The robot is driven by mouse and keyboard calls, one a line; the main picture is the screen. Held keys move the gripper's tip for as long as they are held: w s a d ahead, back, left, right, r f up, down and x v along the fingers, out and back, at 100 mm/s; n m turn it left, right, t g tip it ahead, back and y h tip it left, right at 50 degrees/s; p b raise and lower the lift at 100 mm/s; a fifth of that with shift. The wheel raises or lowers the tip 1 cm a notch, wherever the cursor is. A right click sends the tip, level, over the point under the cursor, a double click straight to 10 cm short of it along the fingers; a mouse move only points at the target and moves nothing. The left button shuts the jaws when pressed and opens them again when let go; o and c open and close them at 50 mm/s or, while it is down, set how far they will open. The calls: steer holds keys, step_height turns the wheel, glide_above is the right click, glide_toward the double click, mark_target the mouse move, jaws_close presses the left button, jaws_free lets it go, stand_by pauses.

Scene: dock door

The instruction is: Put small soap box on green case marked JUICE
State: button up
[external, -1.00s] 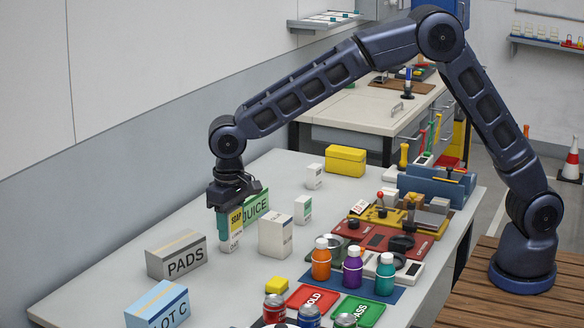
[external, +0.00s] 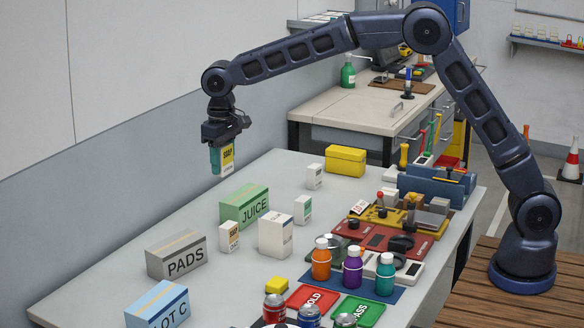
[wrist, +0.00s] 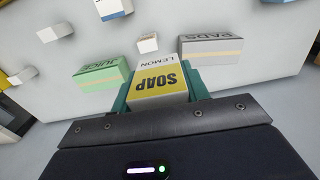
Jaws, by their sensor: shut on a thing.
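My gripper (external: 221,160) is shut on the small soap box (external: 228,157), a white box with a yellow SOAP label. The box hangs upright in the air above the back of the table, higher than the green case marked JUICE (external: 238,208) and a little to its left in the external view. In the wrist view the soap box (wrist: 158,84) sits between the teal fingers, its label reading SOAP LEMON. The green case (wrist: 103,74) shows to its left there. The top of the green case is bare.
A grey PADS case (external: 172,258), a small white box (external: 229,236) and a larger white box (external: 275,233) stand near the green case. A blue LOT C case (external: 157,306) is at the front. Bottles (external: 352,267) and coloured trays (external: 312,299) fill the right front.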

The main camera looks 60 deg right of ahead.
step_height(320, 180, up, 4)
glide_above(244, 194)
step_height(244, 194, down, 20)
steer(key=shift+r, duration=0.2)
steer(key=shift+f, duration=0.1)
steer(key=o, duration=1)
